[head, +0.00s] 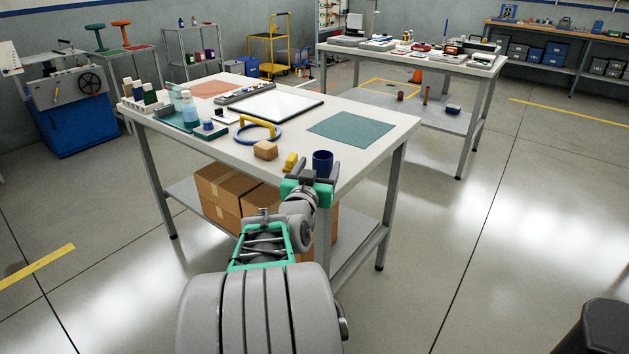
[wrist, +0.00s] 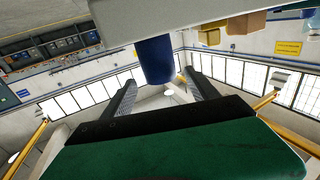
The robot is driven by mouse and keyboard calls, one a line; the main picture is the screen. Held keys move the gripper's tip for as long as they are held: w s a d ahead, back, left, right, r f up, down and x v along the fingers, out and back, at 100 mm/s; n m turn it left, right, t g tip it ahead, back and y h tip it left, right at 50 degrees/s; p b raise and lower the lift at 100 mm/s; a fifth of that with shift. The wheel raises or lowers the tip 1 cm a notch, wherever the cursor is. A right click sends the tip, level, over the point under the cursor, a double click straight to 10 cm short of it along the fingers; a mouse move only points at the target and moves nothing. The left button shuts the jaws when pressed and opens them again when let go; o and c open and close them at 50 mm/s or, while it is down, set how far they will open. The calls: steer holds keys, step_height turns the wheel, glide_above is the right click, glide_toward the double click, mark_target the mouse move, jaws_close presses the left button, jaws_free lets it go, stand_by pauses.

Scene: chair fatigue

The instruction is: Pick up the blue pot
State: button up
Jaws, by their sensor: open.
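The blue pot (head: 323,162) stands upright near the front edge of the white table (head: 382,127). In the wrist view the blue pot (wrist: 155,60) shows beyond my fingertips, roughly midway between them, and the picture looks upside down. My gripper (head: 318,172) is at the table's front edge, right in front of the pot, with its fingers on either side of the pot's lower part in the head view. In the wrist view my gripper (wrist: 160,88) is open, with nothing held between its fingers. Whether a finger touches the pot cannot be told.
A yellow block (head: 290,161) and a wooden block (head: 265,150) stand left of the pot. A blue ring with a yellow handle (head: 258,128) lies behind them. A green mat (head: 351,131) lies bare behind the pot. Cardboard boxes (head: 228,195) sit on the shelf below.

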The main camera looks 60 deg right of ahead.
mark_target(325, 156)
steer(key=shift+w+f+b, duration=0.1)
steer(key=shift+f+b, duration=0.2)
steer(key=shift+f, duration=0.35)
steer(key=shift+w+d, duration=0.15)
steer(key=shift+d, duration=0.05)
steer(key=x, duration=0.7)
steer(key=shift+s+d+r, duration=0.15)
steer(key=shift+s+d, duration=0.05)
steer(key=shift+d, duration=0.1)
steer(key=shift+c, duration=0.3)
steer(key=c, duration=1.3)
